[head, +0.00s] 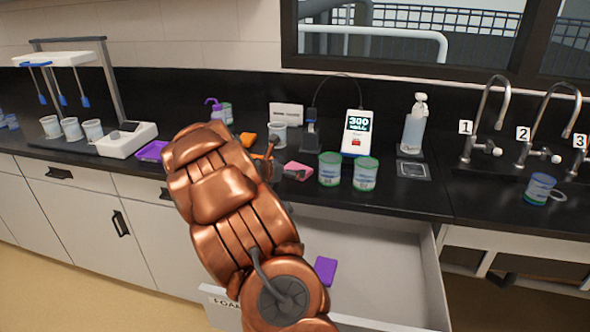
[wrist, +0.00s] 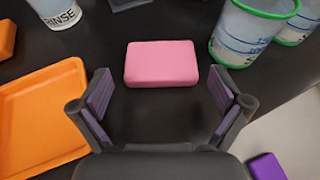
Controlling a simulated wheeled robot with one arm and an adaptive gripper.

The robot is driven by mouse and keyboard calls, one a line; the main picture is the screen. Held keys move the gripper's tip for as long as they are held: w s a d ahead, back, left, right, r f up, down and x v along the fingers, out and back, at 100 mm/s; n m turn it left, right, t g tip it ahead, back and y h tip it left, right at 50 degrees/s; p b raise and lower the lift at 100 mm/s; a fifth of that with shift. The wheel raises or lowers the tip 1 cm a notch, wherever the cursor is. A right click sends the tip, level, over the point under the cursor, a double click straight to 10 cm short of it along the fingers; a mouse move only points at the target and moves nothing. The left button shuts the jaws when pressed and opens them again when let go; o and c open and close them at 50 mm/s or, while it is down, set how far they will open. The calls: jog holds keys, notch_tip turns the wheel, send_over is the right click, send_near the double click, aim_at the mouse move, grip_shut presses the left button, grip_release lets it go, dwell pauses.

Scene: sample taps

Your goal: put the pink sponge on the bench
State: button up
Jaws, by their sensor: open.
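The pink sponge (wrist: 162,63) lies flat on the black bench top (head: 410,205). It also shows in the head view (head: 297,170), just right of my arm and left of the green-rimmed cups. My gripper (wrist: 160,92) is open and empty. In the wrist view its two purple-padded fingers stand apart, with the sponge ahead of them, centred between the finger lines. In the head view my copper arm hides most of the gripper.
An orange tray (wrist: 40,120) lies left of the gripper. Two green-rimmed cups (head: 330,168) (head: 365,173) stand close right of the sponge. A RINSE cup (wrist: 58,10) stands behind left. Below, an open drawer (head: 385,255) holds a purple sponge (head: 325,270).

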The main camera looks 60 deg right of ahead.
jog(key=v, duration=0.6)
jog(key=shift+a+r, duration=0.15)
jog(key=shift+a, duration=0.25)
jog(key=s+a+m+y, duration=0.3)
jog(key=s+a+m, duration=0.2)
jog(key=a, duration=0.5)
jog(key=s+a+f+m+g+y, duration=0.1)
jog(key=s+a+m+y, duration=0.2)
jog(key=a, duration=0.7)
jog(key=s+a+f+m+y, duration=0.1)
jog(key=s+a+m+y, duration=0.1)
jog(key=s+a+m, duration=0.4)
jog(key=shift+s+a+m+y, duration=0.4)
jog(key=shift+s+a, duration=1.7)
jog(key=shift+s, duration=0.15)
jog(key=s+a+f+m+y, duration=0.1)
jog(key=s+a+y, duration=0.3)
jog(key=s+a, duration=0.4)
jog(key=a+m, duration=0.1)
jog(key=a, duration=0.6)
jog(key=shift+a+f+m+y, duration=0.15)
jog(key=shift+a+m+y, duration=0.15)
jog(key=shift+a+m, duration=0.1)
jog(key=shift+d, duration=0.1)
notch_tip(320, 180, up, 5)
jog(key=p, duration=0.5)
